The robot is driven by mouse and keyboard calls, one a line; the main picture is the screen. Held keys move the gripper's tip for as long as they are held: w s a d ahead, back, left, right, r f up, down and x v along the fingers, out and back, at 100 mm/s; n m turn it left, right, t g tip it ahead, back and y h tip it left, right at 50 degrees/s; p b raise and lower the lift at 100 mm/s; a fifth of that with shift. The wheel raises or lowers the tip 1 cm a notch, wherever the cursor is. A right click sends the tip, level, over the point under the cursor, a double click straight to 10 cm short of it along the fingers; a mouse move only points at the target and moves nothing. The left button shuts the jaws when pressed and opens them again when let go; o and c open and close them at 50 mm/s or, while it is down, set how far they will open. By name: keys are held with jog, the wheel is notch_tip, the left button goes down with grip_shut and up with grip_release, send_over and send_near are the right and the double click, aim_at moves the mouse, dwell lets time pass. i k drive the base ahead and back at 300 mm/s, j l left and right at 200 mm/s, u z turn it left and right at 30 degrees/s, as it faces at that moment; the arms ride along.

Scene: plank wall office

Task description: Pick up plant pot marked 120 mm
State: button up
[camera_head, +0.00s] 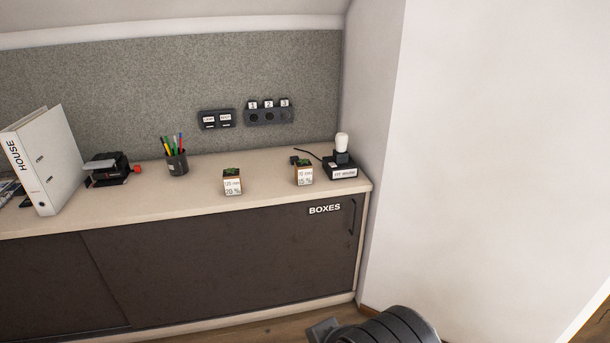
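A small plant pot (232,188) with a white label stands upright on the pale top of the low cabinet, near its front edge. Its label seems to read "120 mm" and "20 %", and a bit of green shows at its top. A second, similar plant pot (304,177) stands to its right; the first line of its label is hard to read, the second seems to be "15 %". My gripper's fingers are not in view. A dark ribbed shape at the bottom edge may be part of my arm, well below and right of both pots.
A pen cup (177,164), a black device with a red knob (107,172) and a white binder (47,160) stand left of the pots. A black box with a white bulb (341,168) stands right of the second pot, near the wall. The cabinet top (205,199) between cup and pots is clear.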

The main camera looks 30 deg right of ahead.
aim_at(231, 181)
jog(key=i+l+u, duration=0.2)
jog(key=i+u, duration=0.25)
jog(key=i+l+u, duration=0.6)
jog(key=u, duration=0.25)
jog(key=i+l+u, duration=0.2)
jog(key=l+u, duration=0.25)
jog(key=l, duration=0.2)
